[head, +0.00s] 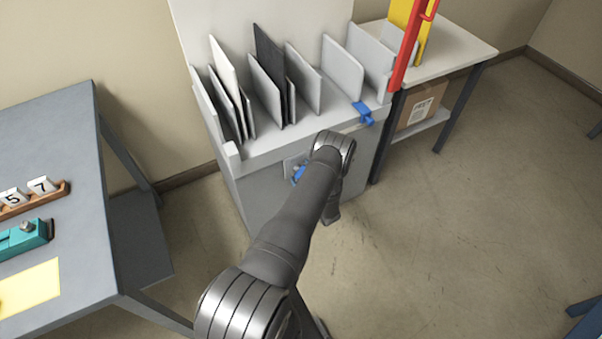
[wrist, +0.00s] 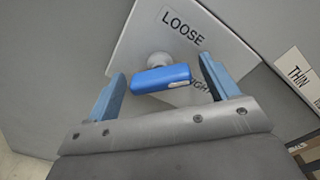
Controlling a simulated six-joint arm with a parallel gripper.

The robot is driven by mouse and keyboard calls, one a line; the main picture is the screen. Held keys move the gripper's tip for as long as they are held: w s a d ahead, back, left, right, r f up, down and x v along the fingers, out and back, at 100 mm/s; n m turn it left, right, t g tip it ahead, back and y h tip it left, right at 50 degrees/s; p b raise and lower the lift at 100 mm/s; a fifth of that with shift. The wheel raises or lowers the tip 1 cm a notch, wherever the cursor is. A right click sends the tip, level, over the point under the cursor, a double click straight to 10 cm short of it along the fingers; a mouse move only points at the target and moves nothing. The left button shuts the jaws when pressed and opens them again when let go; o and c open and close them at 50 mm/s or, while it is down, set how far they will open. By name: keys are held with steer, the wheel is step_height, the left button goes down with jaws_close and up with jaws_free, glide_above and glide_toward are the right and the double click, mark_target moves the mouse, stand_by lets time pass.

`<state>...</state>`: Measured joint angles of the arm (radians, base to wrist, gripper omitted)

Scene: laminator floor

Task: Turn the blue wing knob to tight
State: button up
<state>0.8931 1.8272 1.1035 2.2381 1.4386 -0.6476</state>
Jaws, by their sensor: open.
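The blue wing knob (wrist: 155,79) is in the middle of the wrist view, on a grey round hub in front of a light grey plate (wrist: 135,45). The plate reads LOOSE above the knob; a second word, showing as "IGHT", is partly covered at lower right. The wing lies nearly level across the picture, with a pale mark near its right end. My gripper (wrist: 162,68) is open, with one blue finger on each side of the wing and visible gaps. In the head view the knob (head: 298,174) shows beside my arm, which hides most of my gripper.
The knob's grey cabinet (head: 262,200) carries a rack of upright panels (head: 265,85) and a blue part (head: 364,112) on its front edge. A grey table (head: 70,130) stands at left. A side table (head: 455,45) stands at back right.

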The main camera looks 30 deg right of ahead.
steer(key=shift+w, duration=0.25)
steer(key=c, duration=1)
steer(key=shift+m, duration=0.3)
steer(key=m, duration=0.4)
steer(key=shift+m, duration=2.3)
steer(key=o, duration=1)
